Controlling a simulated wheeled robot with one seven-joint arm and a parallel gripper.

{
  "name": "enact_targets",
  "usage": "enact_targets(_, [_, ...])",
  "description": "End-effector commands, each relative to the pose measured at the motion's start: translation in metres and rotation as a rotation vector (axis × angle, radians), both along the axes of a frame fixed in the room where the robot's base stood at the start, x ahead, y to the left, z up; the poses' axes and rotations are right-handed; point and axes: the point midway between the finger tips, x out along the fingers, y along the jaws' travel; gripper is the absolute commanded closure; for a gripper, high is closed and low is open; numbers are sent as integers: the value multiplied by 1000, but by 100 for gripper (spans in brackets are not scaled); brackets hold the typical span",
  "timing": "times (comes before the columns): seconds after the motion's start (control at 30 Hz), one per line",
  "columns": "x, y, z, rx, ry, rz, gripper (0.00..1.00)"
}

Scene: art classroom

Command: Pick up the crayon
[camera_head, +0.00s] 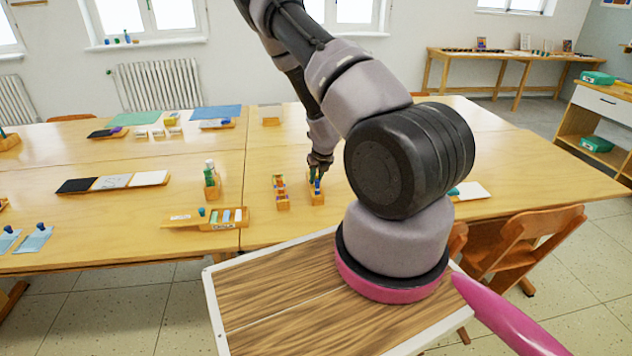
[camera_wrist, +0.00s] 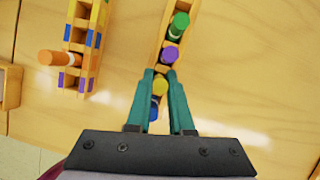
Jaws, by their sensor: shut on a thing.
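My gripper (camera_head: 319,163) reaches down over a small wooden crayon holder (camera_head: 317,199) near the front edge of the table. In the wrist view its teal fingers (camera_wrist: 160,75) close around a yellow crayon (camera_wrist: 161,86), which still appears to be in the holder's row. A purple crayon (camera_wrist: 170,53) and a green crayon (camera_wrist: 180,22) stand just beyond the fingertips. A blue crayon (camera_wrist: 154,109) shows between the fingers, nearer the palm. The crayons' lower parts are hidden.
A second wooden holder (camera_head: 282,202) with coloured blocks stands just left; an orange crayon (camera_wrist: 60,58) lies across it. Left of these are a bottle stand (camera_head: 212,190) and a wooden tray (camera_head: 185,220). The tabletop behind the holders (camera_head: 285,145) is mostly clear.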

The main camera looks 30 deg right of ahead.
Motion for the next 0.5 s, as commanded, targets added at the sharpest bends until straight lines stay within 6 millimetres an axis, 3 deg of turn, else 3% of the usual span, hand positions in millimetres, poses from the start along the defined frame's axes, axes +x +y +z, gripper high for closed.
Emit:
enact_targets(0.17, [1,0,14,1,-2,-2,100])
enact_targets(0.5, [1,0,65,1,-4,-1,100])
